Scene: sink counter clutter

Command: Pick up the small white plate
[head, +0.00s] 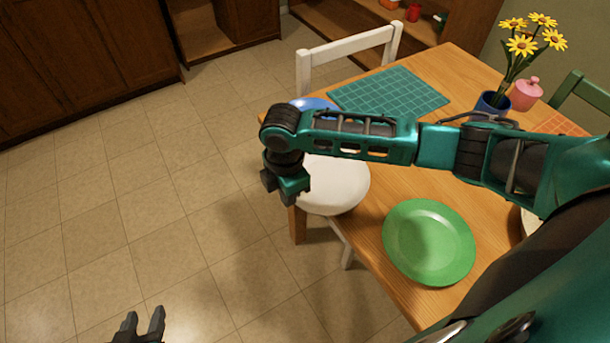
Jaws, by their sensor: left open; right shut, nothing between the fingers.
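A round white piece (340,188) shows at the table's left corner, partly hidden by my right arm; I cannot tell surely whether it is a plate or a seat. Another pale rim (526,223) shows at the right, mostly hidden behind my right arm, and it may be the small white plate. My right gripper (284,194) hangs down at the left edge of the round white piece, shut and empty. My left gripper (140,326) is open and empty at the bottom left, over the floor, far from both white things.
A green plate (429,242) lies on the wooden table (400,190). A teal mat (388,95), a blue item (315,103), a flower vase (493,104) and a pink jar (525,94) are further back. A white chair (350,52) stands behind. The floor at the left is clear.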

